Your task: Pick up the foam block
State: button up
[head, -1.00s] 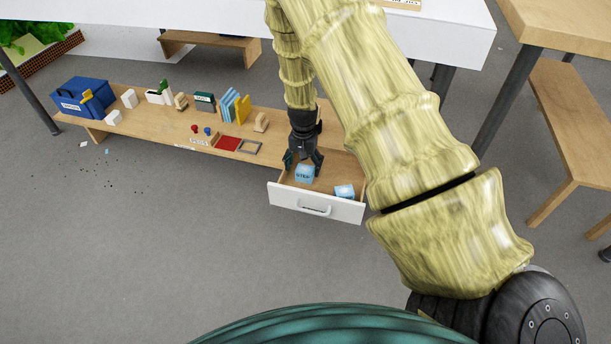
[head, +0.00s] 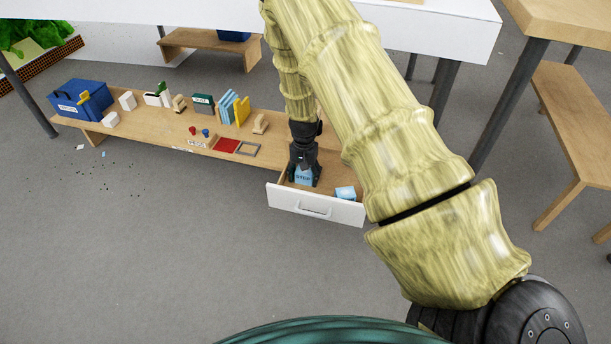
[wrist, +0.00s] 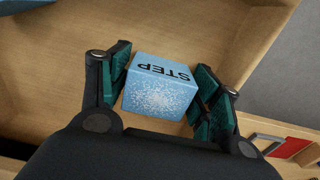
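The light blue foam block (head: 304,177), printed STEP with a white speckled pattern, sits in the open drawer. It also shows in the wrist view (wrist: 158,90). My gripper (head: 304,182) is lowered over it, pointing down. In the wrist view, the dark green finger pads of my gripper (wrist: 162,90) stand on the block's left and right sides. They look open around it; whether either pad touches it is hard to tell.
The white drawer front (head: 315,205) and wooden walls enclose my gripper. The low wooden shelf (head: 150,132) behind carries a blue bin (head: 80,99) and several small items.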

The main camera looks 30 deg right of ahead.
aim_at(304, 172)
jog(key=shift+c, duration=1.2)
notch_tip(304, 172, up, 10)
jog(key=p, duration=0.5)
jog(key=s+a+r+n+p, duration=0.1)
jog(key=s+a+r+n, duration=0.15)
jog(key=a+r, duration=0.45)
jog(key=s+a+r+n+p, duration=0.2)
jog(key=a+r+n, duration=0.3)
jog(key=a, duration=0.5)
jog(key=s+a+r+n+p, duration=0.1)
jog(key=s+a+r+n, duration=0.15)
jog(key=a+r, duration=0.5)
notch_tip(304, 172, up, 23)
jog(key=s+p, duration=0.2)
jog(key=p, duration=3.5)
jog(key=shift+s+a, duration=0.15)
jog(key=shift+s, duration=0.15)
jog(key=shift+a, duration=0.1)
